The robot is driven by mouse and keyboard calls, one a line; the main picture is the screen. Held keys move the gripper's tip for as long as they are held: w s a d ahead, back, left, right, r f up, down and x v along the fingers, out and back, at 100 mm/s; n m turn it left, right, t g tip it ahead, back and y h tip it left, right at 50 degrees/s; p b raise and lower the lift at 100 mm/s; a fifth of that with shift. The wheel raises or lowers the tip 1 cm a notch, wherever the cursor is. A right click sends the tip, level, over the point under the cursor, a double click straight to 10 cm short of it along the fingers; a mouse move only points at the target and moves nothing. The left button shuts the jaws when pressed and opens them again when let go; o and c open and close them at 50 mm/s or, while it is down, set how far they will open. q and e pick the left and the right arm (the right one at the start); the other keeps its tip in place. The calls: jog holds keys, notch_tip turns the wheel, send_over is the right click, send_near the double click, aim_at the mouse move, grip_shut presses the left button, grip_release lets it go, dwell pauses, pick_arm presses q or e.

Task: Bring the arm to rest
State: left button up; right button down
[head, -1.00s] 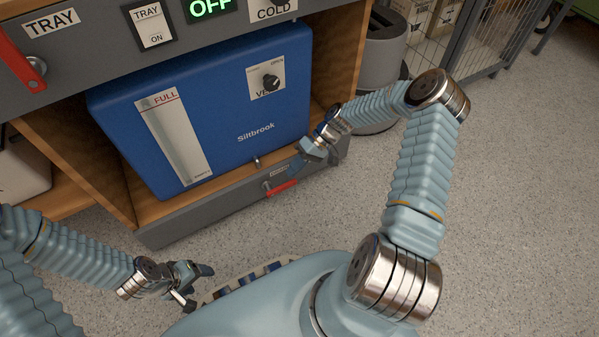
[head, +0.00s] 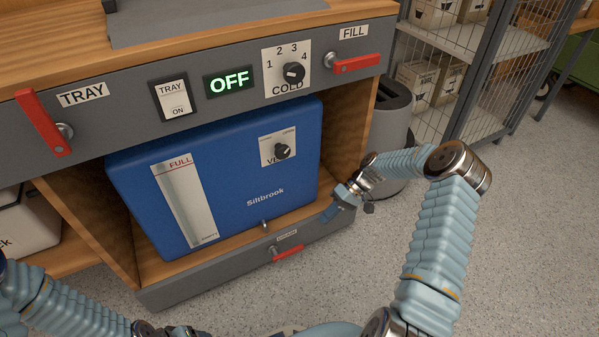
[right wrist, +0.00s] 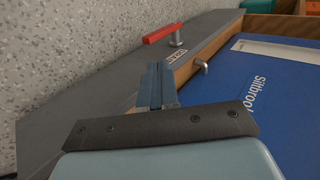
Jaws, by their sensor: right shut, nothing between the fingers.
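My right arm reaches forward from the lower right in the head view. Its gripper (head: 331,213) is shut and empty in front of the cabinet, near the lower right corner of the blue Siltbrook tank (head: 225,170). In the right wrist view, the closed fingers (right wrist: 157,86) point toward the grey lower panel, with no object between them. My left gripper (head: 183,332) shows only partly at the bottom edge of the head view, so its jaws cannot be judged.
A small red lever (head: 288,253) sits on the lower panel. The upper panel has a red TRAY lever (head: 43,122), a COLD knob (head: 293,73), an OFF display (head: 229,83) and a red FILL lever (head: 355,65). A grey bin (head: 388,110) stands right of the cabinet. The floor at right is clear.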

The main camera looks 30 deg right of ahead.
jog(key=s+a+f+m+h, duration=0.1)
jog(key=s+a+f, duration=0.1)
jog(key=s+a, duration=0.35)
jog(key=s+a+f+h, duration=0.2)
jog(key=a+f, duration=0.1)
jog(key=a, duration=0.6)
jog(key=s+a+f+m+h, duration=0.1)
jog(key=s+a+f, duration=0.1)
jog(key=s+a, duration=0.35)
jog(key=s+a+t+h, duration=0.1)
jog(key=s+a, duration=0.2)
jog(key=s, duration=0.1)
pick_arm(q)
notch_tip(320, 180, up, 12)
jog(key=p, duration=1.2)
jog(key=shift+s+d, duration=0.2)
jog(key=shift+d, duration=0.1)
pick_arm(e)
notch_tip(320, 180, up, 13)
jog(key=shift+s+a+f, duration=0.15)
jog(key=shift+s, duration=0.25)
pick_arm(q)
jog(key=shift+c, duration=0.3)
